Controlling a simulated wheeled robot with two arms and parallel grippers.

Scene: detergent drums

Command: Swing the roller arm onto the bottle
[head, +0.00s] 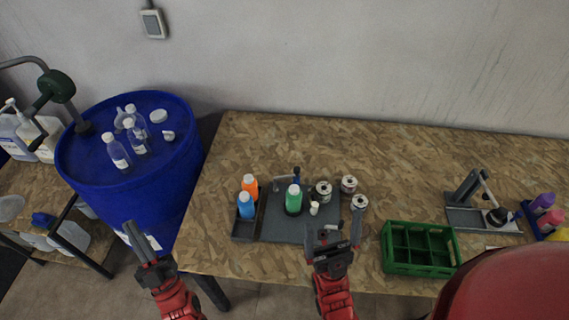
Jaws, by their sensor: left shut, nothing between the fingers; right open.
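A green bottle (293,199) with a white cap stands upright on a grey base plate (285,231) on the table. A small white piece (314,208) stands right of the bottle. My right gripper (335,228) is open and empty at the plate's front right, apart from the bottle. My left gripper (140,236) is shut and empty in front of the blue drum, left of the table.
A tray (243,230) with orange and blue bottles adjoins the plate's left. Several label rolls (349,184) stand to its right. The blue drum (90,165) carries clear bottles. The table's back is clear.

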